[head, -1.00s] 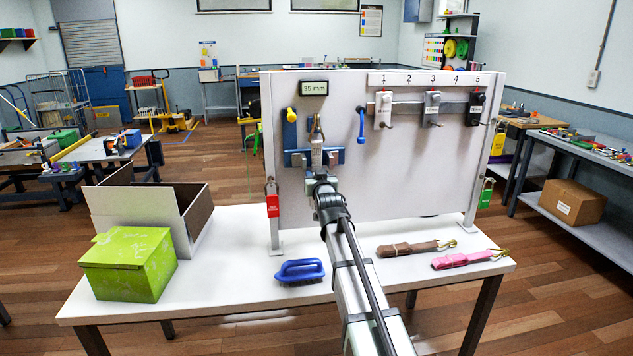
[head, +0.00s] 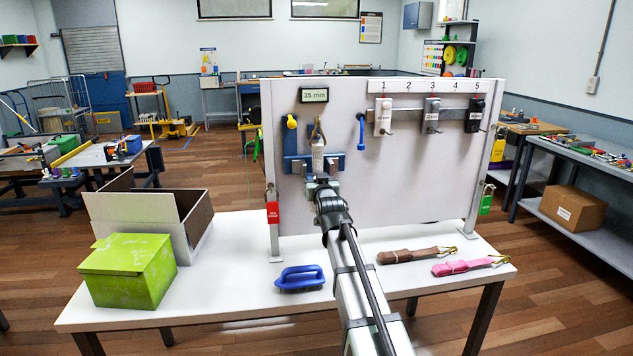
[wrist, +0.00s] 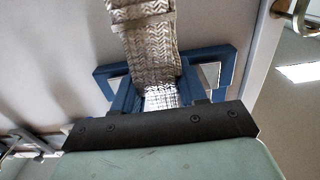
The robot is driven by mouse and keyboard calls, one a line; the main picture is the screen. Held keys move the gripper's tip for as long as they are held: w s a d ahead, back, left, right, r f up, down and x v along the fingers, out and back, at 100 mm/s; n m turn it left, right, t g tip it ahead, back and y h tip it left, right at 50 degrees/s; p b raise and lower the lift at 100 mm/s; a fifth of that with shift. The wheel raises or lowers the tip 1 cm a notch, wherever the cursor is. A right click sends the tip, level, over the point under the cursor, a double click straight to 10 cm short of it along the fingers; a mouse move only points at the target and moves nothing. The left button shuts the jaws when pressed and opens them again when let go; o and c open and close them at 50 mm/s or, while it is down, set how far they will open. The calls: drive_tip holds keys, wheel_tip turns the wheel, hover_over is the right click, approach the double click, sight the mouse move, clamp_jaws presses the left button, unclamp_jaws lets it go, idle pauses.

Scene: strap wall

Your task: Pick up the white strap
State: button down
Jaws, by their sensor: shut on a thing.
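The white strap (head: 317,152) is a bundled woven band with a brass-coloured hook at its top. In the wrist view the woven strap (wrist: 145,50) runs down between my jaws. My gripper (head: 318,172) is shut on the strap's lower part; it also shows in the wrist view (wrist: 158,98). I cannot tell whether the strap still touches the panel.
A "35 mm" sign (head: 314,95) is above. A brown strap (head: 415,254), a pink strap (head: 468,265), a blue brush (head: 300,277), a green box (head: 128,268) and an open carton (head: 150,215) are on the table.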

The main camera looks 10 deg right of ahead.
drive_tip(key=s, duration=1.6)
drive_tip(key=shift+s, duration=0.2)
drive_tip(key=w+d+m+h, duration=0.2)
drive_tip(key=w+d, duration=0.1)
drive_tip(key=d, duration=0.8)
drive_tip(key=w+d+m+h, duration=0.1)
drive_tip(key=w+d+h, duration=0.15)
drive_tip(key=d, duration=0.85)
drive_tip(key=w+f, duration=0.1)
drive_tip(key=w, duration=0.9)
drive_tip(key=shift+w+g, duration=0.25)
drive_tip(key=shift+g, duration=0.15)
drive_tip(key=shift+f, duration=0.1)
